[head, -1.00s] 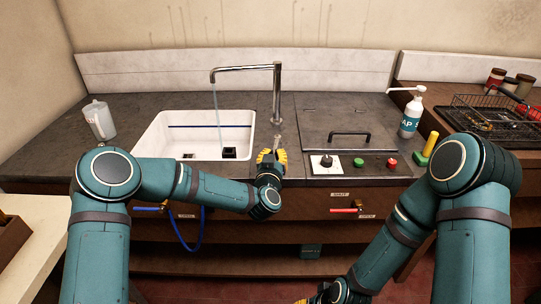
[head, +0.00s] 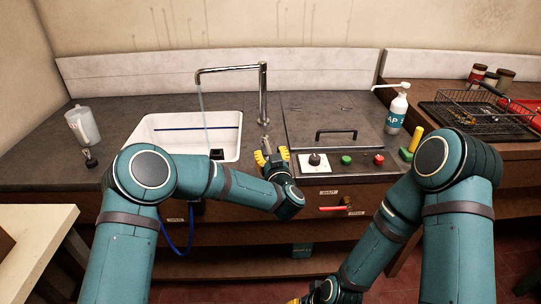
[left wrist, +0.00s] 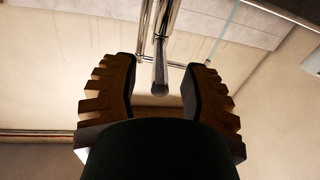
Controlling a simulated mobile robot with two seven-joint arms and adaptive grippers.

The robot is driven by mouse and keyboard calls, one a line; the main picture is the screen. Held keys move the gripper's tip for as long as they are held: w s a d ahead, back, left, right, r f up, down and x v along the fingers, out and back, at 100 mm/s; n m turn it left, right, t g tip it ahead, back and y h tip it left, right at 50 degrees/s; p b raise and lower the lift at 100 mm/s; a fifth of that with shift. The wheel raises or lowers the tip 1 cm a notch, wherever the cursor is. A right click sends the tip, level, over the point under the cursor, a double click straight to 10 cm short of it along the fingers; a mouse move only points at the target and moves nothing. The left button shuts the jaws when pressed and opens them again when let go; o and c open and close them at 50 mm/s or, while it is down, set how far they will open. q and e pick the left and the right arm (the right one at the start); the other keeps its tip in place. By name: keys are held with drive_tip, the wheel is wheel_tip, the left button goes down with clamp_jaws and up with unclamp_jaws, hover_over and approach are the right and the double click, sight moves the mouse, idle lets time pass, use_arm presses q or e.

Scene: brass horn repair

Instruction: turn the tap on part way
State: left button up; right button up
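The chrome tap (head: 263,92) stands at the right back corner of the white sink (head: 157,127). A thin stream of water falls from its spout into the sink. My left gripper (head: 271,155), with yellow fingers, is open in front of the tap's base. In the left wrist view, a chrome rod with a dark rounded end, which looks like the tap's lever (left wrist: 160,78), stands between the two spread fingers, apart from both. My right gripper (head: 322,295) is low at the bottom edge, mostly hidden by its arm.
A control panel with a dial (head: 316,162), green button (head: 346,160) and red button (head: 379,159) lies right of my left gripper. A handled lid (head: 336,133) is behind it. A jug (head: 83,126) stands left; a pump bottle (head: 397,113) and wire basket (head: 490,112) stand right.

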use_arm(q)
drive_tip(key=s+d, duration=0.1)
drive_tip(key=s, duration=1.1)
drive_tip(key=shift+d, duration=0.4)
drive_tip(key=shift+w+f, duration=0.1)
drive_tip(key=s+a+f+m+g+h, duration=0.1)
drive_tip(key=s+a+f+g+h, duration=0.25)
drive_tip(key=f, duration=0.55)
drive_tip(key=s+a+f+m+g+h, duration=0.1)
drive_tip(key=s+a+f+g+h, duration=0.25)
drive_tip(key=f, duration=0.55)
drive_tip(key=s+a+f+g, duration=0.4)
drive_tip(key=s, duration=0.4)
drive_tip(key=s+a+f+n+g, duration=0.1)
drive_tip(key=s+a+f+g, duration=0.2)
drive_tip(key=s, duration=0.5)
drive_tip(key=shift+s+a+f+g, duration=0.2)
drive_tip(key=shift+a+f+g, duration=0.35)
drive_tip(key=shift+g, duration=0.55)
